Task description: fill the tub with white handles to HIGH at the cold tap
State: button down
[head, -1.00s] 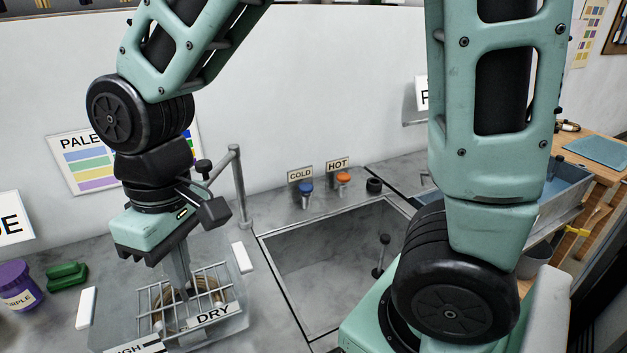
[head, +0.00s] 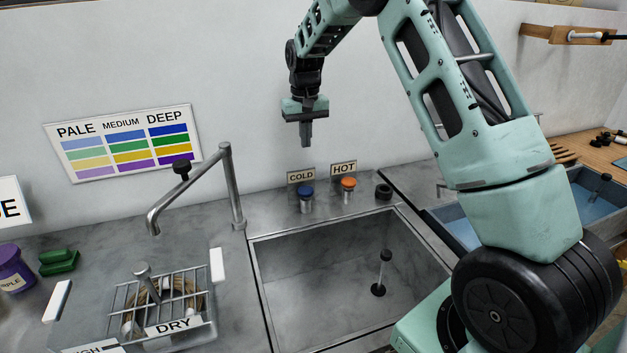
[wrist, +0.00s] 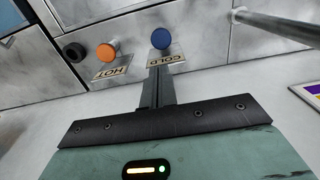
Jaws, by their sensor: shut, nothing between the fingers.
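The tub with white handles (head: 233,303) stands on the counter left of the sink, with white handles at both sides. Its front bears a DRY label and part of a HIGH label. A wire rack and tan cane coils (head: 165,298) are in it. The cold tap's blue knob (head: 306,192) stands behind the sink under a COLD sign; it also shows in the wrist view (wrist: 161,39). The faucet spout (head: 190,182) ends above and behind the tub. My gripper (head: 307,145) is shut and empty, pointing down above the COLD sign, apart from the knob.
The orange hot knob (head: 348,189) is just right of the blue one, with a black ring (head: 383,191) beyond. The sink (head: 320,285) holds only a black upright plug.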

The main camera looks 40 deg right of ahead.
aim_at(306, 189)
notch_tip(306, 189, down, 14)
jog(key=p, duration=0.5)
jog(key=shift+r, duration=0.1)
dwell(0.4)
